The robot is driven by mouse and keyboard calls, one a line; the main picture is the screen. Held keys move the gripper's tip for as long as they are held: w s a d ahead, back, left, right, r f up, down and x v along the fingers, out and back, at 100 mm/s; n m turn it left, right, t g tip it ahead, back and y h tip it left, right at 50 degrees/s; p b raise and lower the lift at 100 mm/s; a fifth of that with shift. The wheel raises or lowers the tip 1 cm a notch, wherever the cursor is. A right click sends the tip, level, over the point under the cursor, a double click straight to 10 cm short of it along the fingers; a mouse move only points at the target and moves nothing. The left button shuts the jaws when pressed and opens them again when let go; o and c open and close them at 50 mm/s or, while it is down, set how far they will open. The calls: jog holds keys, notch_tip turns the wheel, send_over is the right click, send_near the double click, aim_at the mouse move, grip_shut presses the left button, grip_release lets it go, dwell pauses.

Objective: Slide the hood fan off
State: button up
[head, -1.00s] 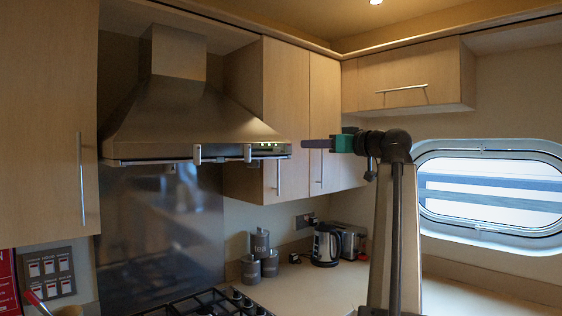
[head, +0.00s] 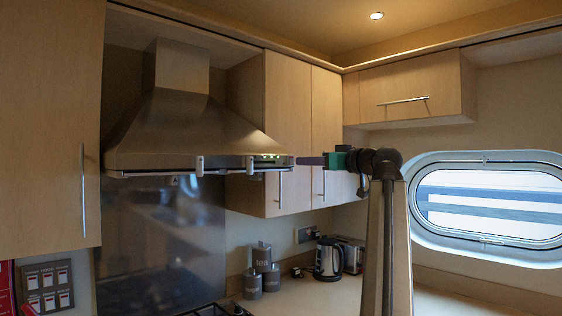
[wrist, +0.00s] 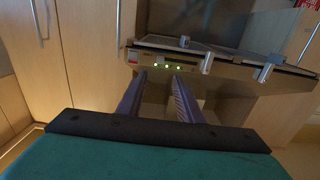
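The steel cooker hood (head: 185,125) hangs at the left of the head view. Along its front edge are two pale knobs, one on the left (head: 199,166) and one on the right (head: 250,164). Small green lights (head: 267,158) glow near its right end. I cannot tell which knob works the fan. My gripper (wrist: 160,76) is open and empty; contact with the hood cannot be judged.
Wall cupboards (head: 290,120) flank the hood, with another cupboard (head: 415,92) at the right. Below are a kettle (head: 328,258), several grey canisters (head: 262,257) and the hob (head: 215,310). An oval porthole (head: 488,200) is at the right.

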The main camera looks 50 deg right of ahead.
aim_at(281, 161)
jog(key=w+p, duration=0.1)
jog(key=w, duration=0.3)
jog(key=w+p, duration=0.1)
jog(key=w, duration=0.2)
jog(key=w+p, duration=0.1)
jog(key=w, duration=0.3)
jog(key=shift+w+d, duration=0.3)
jog(key=shift+d, duration=0.1)
grip_shut()
